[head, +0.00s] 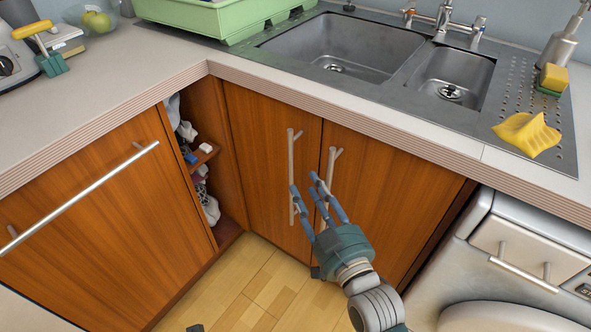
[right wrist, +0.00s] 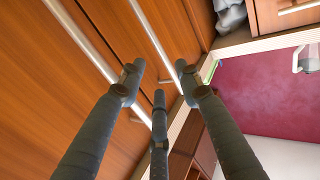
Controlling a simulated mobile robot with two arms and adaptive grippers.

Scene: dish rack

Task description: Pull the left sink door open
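The left sink door (head: 262,140) is an orange-brown wood panel under the sink and looks closed. Its upright metal bar handle (head: 291,160) is near its right edge; the bar also shows in the right wrist view (right wrist: 152,35). My right gripper (head: 311,185) is open, its three fingers spread in front of the two door handles. One fingertip overlaps the left handle in the head view. In the right wrist view the left handle runs down between the spread fingers (right wrist: 160,82). I cannot tell whether any finger touches it. My left gripper is not clearly in view.
The right sink door (head: 400,190) has its own bar handle (head: 330,170) close beside the left one. An open shelf corner (head: 205,150) lies left, a washing machine (head: 520,250) right. The counter edge (head: 330,112) overhangs the doors. Wood floor (head: 250,285) is clear below.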

